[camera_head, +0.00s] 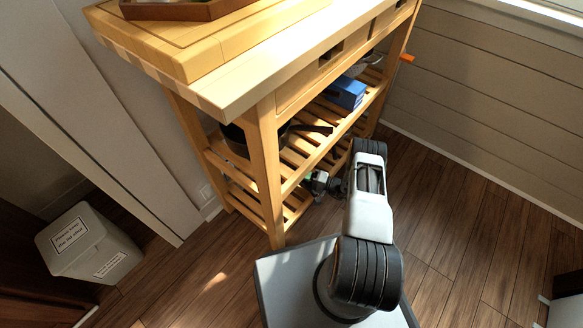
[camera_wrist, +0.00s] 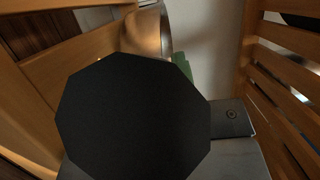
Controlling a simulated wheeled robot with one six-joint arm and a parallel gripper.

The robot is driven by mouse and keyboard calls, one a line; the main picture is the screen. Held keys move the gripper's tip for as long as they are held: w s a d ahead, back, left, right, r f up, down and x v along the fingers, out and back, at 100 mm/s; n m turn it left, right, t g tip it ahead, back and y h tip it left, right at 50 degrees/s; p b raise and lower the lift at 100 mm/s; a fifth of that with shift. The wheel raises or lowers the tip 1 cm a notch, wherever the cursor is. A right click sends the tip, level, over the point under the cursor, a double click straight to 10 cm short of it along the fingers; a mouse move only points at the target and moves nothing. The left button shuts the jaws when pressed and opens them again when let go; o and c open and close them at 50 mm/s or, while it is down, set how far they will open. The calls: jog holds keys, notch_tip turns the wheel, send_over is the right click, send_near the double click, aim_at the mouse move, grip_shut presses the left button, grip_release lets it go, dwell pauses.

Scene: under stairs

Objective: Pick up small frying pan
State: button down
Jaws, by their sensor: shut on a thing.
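My gripper (camera_head: 320,183) is at the lower shelf level of the wooden cart, under the middle shelf, and small in the head view. It is shut. In the wrist view a flat black many-sided disc (camera_wrist: 133,118), which looks like the small frying pan, fills the middle close to the camera. It hides the fingertips and the place of the grip. I cannot tell whether it touches the shelf. A second dark pan (camera_head: 236,140) with a long black handle sits on the middle shelf in the head view.
The wooden cart (camera_head: 262,130) has slatted shelves and legs close around my gripper. A blue box (camera_head: 346,92) lies on the middle shelf. In the wrist view a shiny metal pot (camera_wrist: 147,32) and a green thing (camera_wrist: 182,66) are behind the disc. A grey bin (camera_head: 84,245) stands at left.

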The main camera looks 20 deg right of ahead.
jog(key=shift+r, duration=0.15)
jog(key=shift+s+d+r+p, duration=0.15)
jog(key=shift+r+p, duration=0.35)
jog(key=shift+p, duration=0.1)
notch_tip(320, 180, up, 6)
jog(key=p, duration=0.3)
jog(key=s+d+p, duration=0.3)
jog(key=s+d, duration=0.8)
jog(key=s, duration=0.5)
jog(key=shift+d+f, duration=0.15)
jog(key=shift+d, duration=0.05)
jog(key=c, duration=1.6)
grip_release()
grip_shut()
